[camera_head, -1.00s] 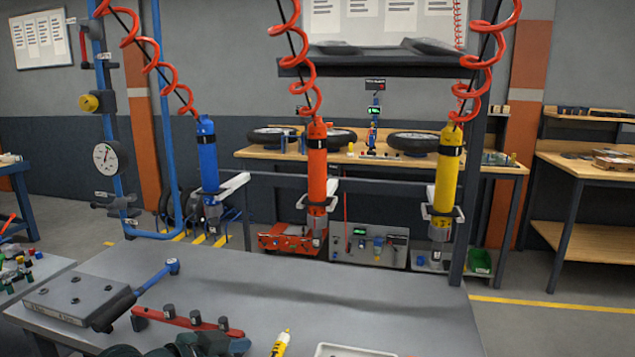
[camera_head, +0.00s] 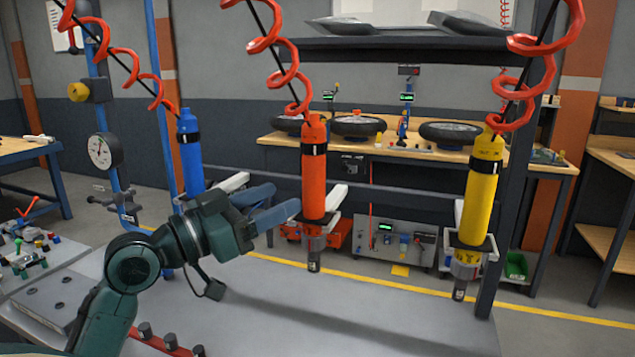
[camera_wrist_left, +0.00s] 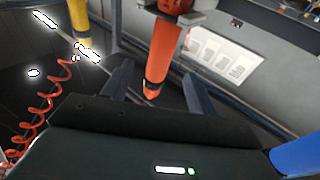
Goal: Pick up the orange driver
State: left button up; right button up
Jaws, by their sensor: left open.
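The orange driver (camera_head: 314,178) hangs upright from a red coiled hose in the head view, in a white holder. My left gripper (camera_head: 284,200) is just to its left, at the height of its lower body, with blue-grey fingers pointing at it. In the left wrist view, the orange driver (camera_wrist_left: 161,58) shows between the two spread fingers of the open gripper (camera_wrist_left: 155,84). I cannot tell whether the fingers touch it. My right gripper is not in view.
A blue driver (camera_head: 190,150) hangs to the left, partly behind my arm, and a yellow driver (camera_head: 481,190) to the right. A grey table (camera_head: 330,310) lies below. A wooden bench (camera_head: 420,150) with wheels stands behind.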

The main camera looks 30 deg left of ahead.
aim_at(323, 179)
pick_arm(q)
jog(key=p+x, duration=0.1)
jog(key=x, duration=0.3)
jog(key=shift+w+r, duration=0.1)
jog(key=shift+w+d, duration=0.1)
jog(key=shift+w, duration=0.1)
jog(key=p+x, duration=0.2)
jog(key=x, duration=0.1)
jog(key=shift+r, duration=0.15)
jog(key=shift+p+x, duration=0.4)
jog(key=shift+x, duration=0.6)
jog(key=shift+w+f, duration=0.2)
jog(key=shift+f, duration=0.05)
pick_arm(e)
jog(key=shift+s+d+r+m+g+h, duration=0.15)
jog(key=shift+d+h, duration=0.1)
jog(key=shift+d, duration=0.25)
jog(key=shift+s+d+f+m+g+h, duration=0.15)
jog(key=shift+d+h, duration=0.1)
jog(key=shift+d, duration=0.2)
pick_arm(q)
jog(key=shift+c, duration=0.6)
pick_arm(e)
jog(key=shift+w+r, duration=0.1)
